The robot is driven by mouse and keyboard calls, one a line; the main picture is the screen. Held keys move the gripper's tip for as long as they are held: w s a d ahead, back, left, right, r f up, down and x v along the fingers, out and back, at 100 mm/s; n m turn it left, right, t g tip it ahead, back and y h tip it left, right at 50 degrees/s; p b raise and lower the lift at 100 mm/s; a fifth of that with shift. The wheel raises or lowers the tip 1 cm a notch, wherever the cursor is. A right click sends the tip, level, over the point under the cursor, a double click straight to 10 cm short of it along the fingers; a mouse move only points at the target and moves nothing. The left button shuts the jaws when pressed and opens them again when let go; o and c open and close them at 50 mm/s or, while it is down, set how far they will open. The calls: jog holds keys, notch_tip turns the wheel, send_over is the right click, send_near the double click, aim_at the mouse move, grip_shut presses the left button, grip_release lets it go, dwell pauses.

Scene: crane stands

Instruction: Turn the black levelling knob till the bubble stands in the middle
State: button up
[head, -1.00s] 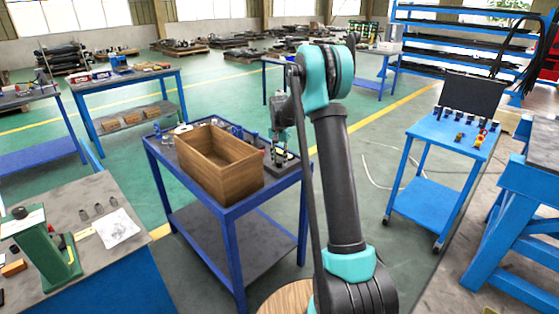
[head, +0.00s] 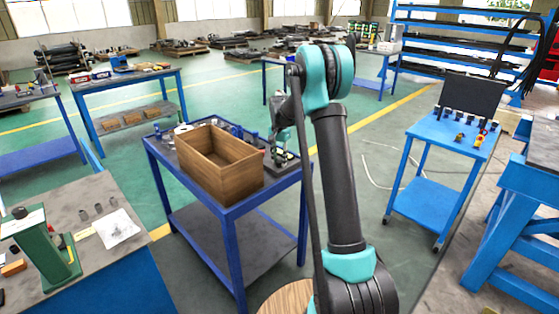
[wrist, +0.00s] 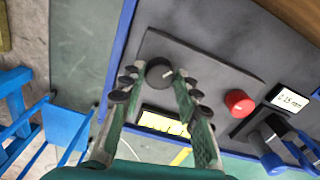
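The black levelling knob (wrist: 159,72), round with a pale mark on its top, stands on a dark grey plate (wrist: 205,70) in the wrist view. My gripper (wrist: 158,77) has its two green fingertips on either side of this knob, very close to it. I cannot tell whether they press on it. A yellow vial strip (wrist: 165,122) lies between the fingers, nearer the palm; its bubble is too small to make out. In the head view my gripper (head: 279,158) is low over the right end of the blue cart (head: 235,212).
A red knob (wrist: 240,102) and a small white display (wrist: 290,98) sit right of the fingers. A blue-and-black tool (wrist: 275,143) lies at the lower right. An open wooden box (head: 218,165) stands on the cart close to my gripper.

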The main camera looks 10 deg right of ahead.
aim_at(280, 161)
jog(key=shift+o, duration=1.4)
notch_tip(280, 161, up, 12)
jog(key=s+d+f+n+t, duration=0.1)
jog(key=s+f+n, duration=0.2)
jog(key=s, duration=1.1)
jog(key=s+d+f+n+t, duration=0.1)
jog(key=s+f+n, duration=0.2)
jog(key=s, duration=1.1)
jog(key=s+d+f+n+t, duration=0.2)
jog(key=s+f, duration=0.4)
jog(key=s, duration=0.8)
jog(key=shift+n, duration=0.4)
